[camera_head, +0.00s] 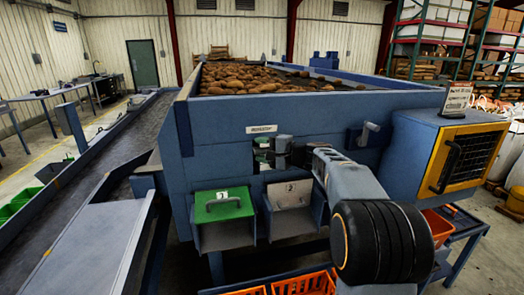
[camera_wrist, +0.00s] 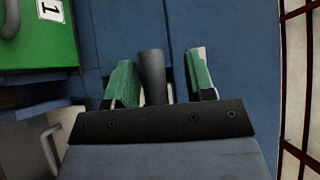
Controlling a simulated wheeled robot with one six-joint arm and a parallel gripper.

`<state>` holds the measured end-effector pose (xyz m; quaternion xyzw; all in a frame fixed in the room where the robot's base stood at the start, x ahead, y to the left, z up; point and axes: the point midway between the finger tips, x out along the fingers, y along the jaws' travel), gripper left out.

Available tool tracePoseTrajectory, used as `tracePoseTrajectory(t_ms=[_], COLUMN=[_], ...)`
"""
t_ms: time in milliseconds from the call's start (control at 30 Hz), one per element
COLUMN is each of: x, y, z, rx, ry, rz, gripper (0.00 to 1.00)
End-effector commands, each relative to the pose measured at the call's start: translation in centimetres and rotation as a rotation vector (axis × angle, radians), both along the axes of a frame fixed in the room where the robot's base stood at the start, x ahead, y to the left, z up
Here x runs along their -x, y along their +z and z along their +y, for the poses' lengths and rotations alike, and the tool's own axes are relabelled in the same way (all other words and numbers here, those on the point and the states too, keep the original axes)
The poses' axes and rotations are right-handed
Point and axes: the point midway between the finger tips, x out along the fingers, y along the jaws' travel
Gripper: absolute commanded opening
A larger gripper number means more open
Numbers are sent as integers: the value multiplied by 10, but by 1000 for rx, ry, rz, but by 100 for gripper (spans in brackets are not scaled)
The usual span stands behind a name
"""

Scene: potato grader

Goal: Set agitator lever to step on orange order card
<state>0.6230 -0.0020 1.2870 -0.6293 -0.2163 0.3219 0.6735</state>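My gripper (camera_wrist: 161,85) is at the blue front panel of the grader. In the wrist view, its two green-padded fingers stand on either side of a dark grey rod (camera_wrist: 152,75), which looks like the lever handle. The rod is close to the left finger, with a wider gap to the right one. In the head view, a grey knob (camera_head: 283,143) shows beside the fingers, under a white label plate (camera_head: 262,129) too small to read surely. My arm hides the lever's steps. A small card (camera_head: 457,98) stands at upper right; its text is unreadable.
A green hatch marked 1 (camera_head: 222,206) and a grey hatch marked 2 (camera_head: 291,196) lie below the gripper. Another grey lever (camera_head: 370,134) sits to the right, near the yellow-framed vent (camera_head: 466,157). Potatoes (camera_head: 260,77) fill the top. Orange crates (camera_head: 303,284) stand below.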

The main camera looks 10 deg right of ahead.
Motion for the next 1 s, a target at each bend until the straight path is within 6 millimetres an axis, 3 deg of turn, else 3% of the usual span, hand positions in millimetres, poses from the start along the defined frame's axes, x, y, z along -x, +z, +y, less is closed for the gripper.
tracePoseTrajectory(t_ms=[267,733,1000], x=[5,66,90], y=[-2,7,13], z=[-6,-69,-92], rx=[1,1,0], ry=[-1,-4,0], rz=[2,1,1], gripper=[50,50,50])
